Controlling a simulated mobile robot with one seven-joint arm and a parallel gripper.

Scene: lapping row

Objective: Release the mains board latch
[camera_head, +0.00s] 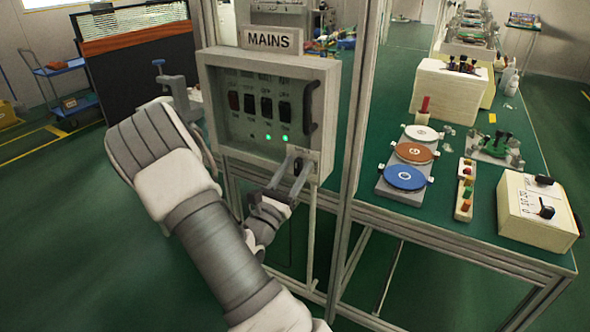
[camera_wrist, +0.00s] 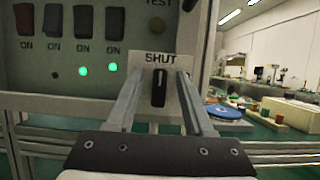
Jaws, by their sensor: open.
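The mains board (camera_head: 265,105) is a grey box under a sign reading MAINS, with several dark switches and two lit green lamps. Its latch (camera_wrist: 158,88) is a small black upright knob on a pale plate marked SHUT, at the lower right of the board. My gripper (camera_head: 295,170) is at the board's lower right corner, in front of the latch. In the wrist view its two fingers (camera_wrist: 158,95) are apart, one on each side of the latch knob. In the head view the fingers partly hide the latch.
A metal frame post (camera_head: 357,130) stands just right of the board. A green bench (camera_head: 375,215) beyond it holds coloured discs (camera_head: 405,177), a button strip (camera_head: 465,190) and a cream control box (camera_head: 538,210). A black handle (camera_head: 310,105) sits on the board's right side.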

